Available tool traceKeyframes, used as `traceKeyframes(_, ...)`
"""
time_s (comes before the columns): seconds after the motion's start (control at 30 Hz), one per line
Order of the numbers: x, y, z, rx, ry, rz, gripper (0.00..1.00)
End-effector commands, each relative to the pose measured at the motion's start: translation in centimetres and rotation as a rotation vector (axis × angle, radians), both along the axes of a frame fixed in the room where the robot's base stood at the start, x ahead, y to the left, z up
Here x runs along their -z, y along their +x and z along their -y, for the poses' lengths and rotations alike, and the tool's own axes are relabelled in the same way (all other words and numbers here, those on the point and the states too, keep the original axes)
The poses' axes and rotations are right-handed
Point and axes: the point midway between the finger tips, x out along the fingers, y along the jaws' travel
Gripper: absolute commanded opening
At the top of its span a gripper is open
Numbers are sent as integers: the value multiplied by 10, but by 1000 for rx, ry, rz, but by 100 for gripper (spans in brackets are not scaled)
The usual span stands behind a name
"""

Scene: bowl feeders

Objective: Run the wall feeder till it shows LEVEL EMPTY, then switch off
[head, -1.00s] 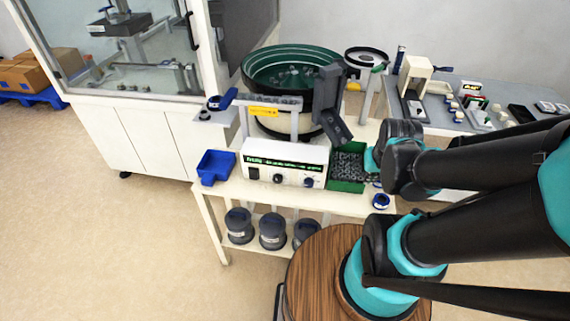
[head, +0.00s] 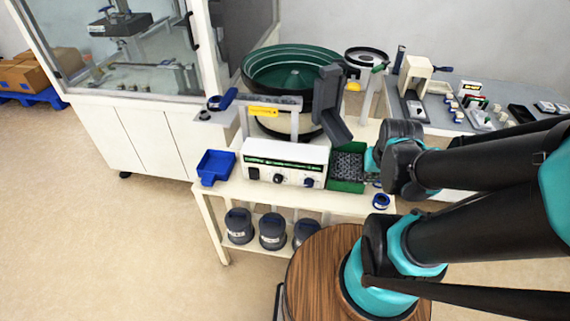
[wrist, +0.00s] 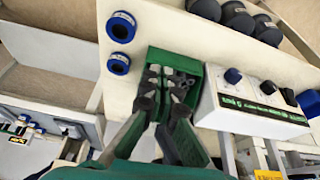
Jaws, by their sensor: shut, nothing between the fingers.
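A green feeder bowl (head: 262,72) stands on the bench behind a white control box (head: 285,152). Its floor looks bare around a central cone. The box has a dark display strip with green lettering too small to read, a black switch (head: 252,174) and two knobs (head: 278,180) (head: 309,182). The control box also shows in the wrist view (wrist: 255,122), right of my gripper. My gripper (wrist: 163,80) is shut and empty over the green bin (wrist: 155,53), which holds grey parts. In the head view my arm hides the fingers beside the bin (head: 345,186).
A grey chute (head: 328,95) stands at the bowl's right. A blue bin (head: 216,166) sits left of the control box. A blue ring (head: 381,201) lies at the bench's front right. Dark canisters (head: 272,232) fill the lower shelf. A table with small items is at right.

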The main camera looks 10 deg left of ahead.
Motion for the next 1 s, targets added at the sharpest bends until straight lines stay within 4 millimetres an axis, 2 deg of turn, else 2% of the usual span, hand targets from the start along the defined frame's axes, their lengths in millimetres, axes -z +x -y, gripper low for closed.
traceKeyframes(0.5, 0, 0, 0, -2, -1, 0, 0)
traceKeyframes(0.63, -2, 5, -6, -65, -15, -9, 0)
traceKeyframes(0.77, -8, 17, -24, -253, -57, -34, 0)
traceKeyframes(1.0, -20, 47, -83, -811, -174, -90, 0)
